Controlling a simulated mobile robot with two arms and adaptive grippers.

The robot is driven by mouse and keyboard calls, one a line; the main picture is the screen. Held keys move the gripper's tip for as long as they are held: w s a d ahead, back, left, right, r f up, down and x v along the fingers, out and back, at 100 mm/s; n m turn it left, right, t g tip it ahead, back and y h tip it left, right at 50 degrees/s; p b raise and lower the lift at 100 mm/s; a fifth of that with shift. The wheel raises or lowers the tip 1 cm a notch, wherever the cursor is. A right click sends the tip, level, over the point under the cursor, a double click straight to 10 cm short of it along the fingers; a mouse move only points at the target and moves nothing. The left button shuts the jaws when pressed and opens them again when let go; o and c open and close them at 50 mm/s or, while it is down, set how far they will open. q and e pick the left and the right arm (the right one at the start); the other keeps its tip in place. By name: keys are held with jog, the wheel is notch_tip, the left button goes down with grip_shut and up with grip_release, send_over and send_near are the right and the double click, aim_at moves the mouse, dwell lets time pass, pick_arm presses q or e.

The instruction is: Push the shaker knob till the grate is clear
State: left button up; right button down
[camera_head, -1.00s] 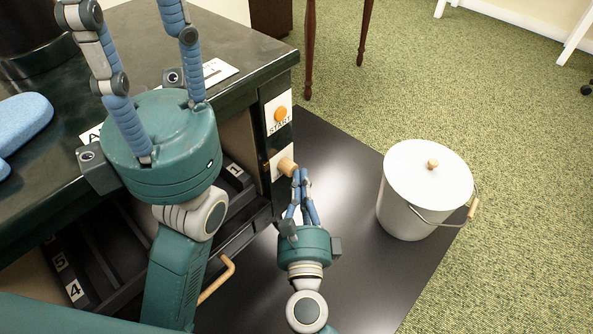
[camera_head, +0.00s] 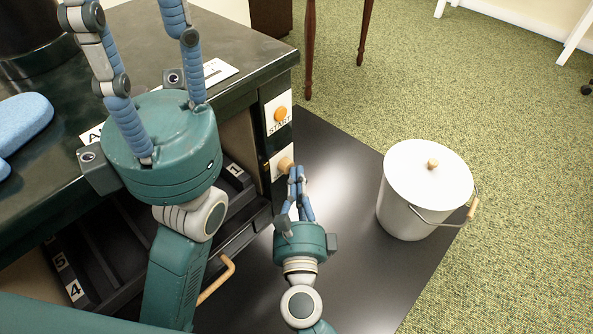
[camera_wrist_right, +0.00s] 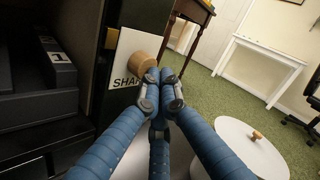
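The wooden shaker knob (camera_head: 284,164) sticks out of a white plate on the dark stove's side, below the orange START button (camera_head: 281,114). It shows larger in the right wrist view (camera_wrist_right: 138,66), above a label partly reading "SHA". My right gripper (camera_head: 297,170) has its fingers drawn together, with nothing seen between them. Its tips are at the knob's outer end and seem to touch it. My left gripper (camera_head: 124,14) is open and empty above the stove top (camera_head: 245,50), its tips near the top picture edge. I cannot make out the grate's state.
A white lidded bucket (camera_head: 409,222) stands right of my right gripper on a black floor mat (camera_head: 345,240). A dark drawer or tray (camera_head: 110,262) with number labels and a wooden handle (camera_head: 217,281) lies below the stove front. Green carpet is open at right.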

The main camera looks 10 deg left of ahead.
dwell(0.3)
jog(key=shift+s+d+p, duration=0.2)
jog(key=shift+s+d, duration=0.3)
jog(key=shift+d, duration=0.2)
jog(key=shift+s+d+p, duration=0.2)
jog(key=shift+s+d, duration=0.3)
jog(key=shift+d, duration=0.15)
jog(key=shift+s+d, duration=0.75)
jog(key=shift+d, duration=0.3)
jog(key=shift+s+d, duration=0.7)
jog(key=shift+d, duration=0.3)
